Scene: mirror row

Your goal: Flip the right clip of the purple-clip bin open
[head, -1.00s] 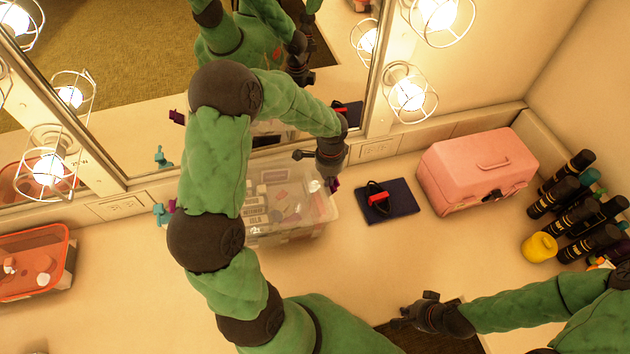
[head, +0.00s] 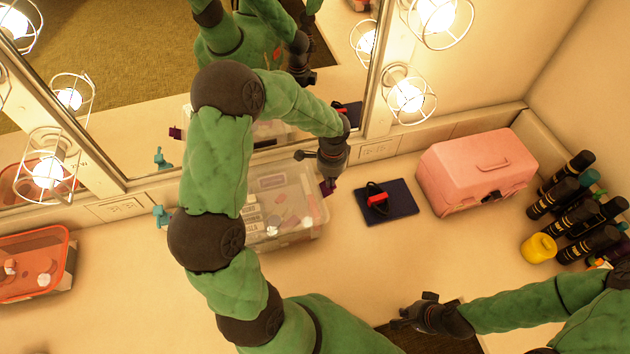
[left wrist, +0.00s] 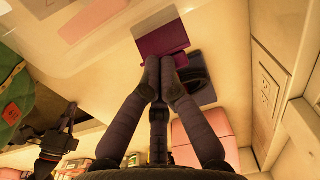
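The clear bin (head: 290,240) stands on the counter below the mirror, partly hidden behind my left arm. Its right purple clip (head: 328,187) shows at the bin's right side, just below my left gripper (head: 332,165). In the left wrist view the purple clip (left wrist: 162,38) lies right beyond the fingertips (left wrist: 159,68), which are together. I cannot tell whether they touch it. The left purple clip is hidden directly but shows in the mirror (head: 175,132). My right gripper (head: 420,313) is low at the right, away from the bin; its fingers are too small to read.
A dark blue pad (head: 400,197) with a red-and-black item (head: 377,200) lies right of the bin. Beyond it are a pink case (head: 475,170), a yellow jar (head: 538,248) and several dark bottles.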

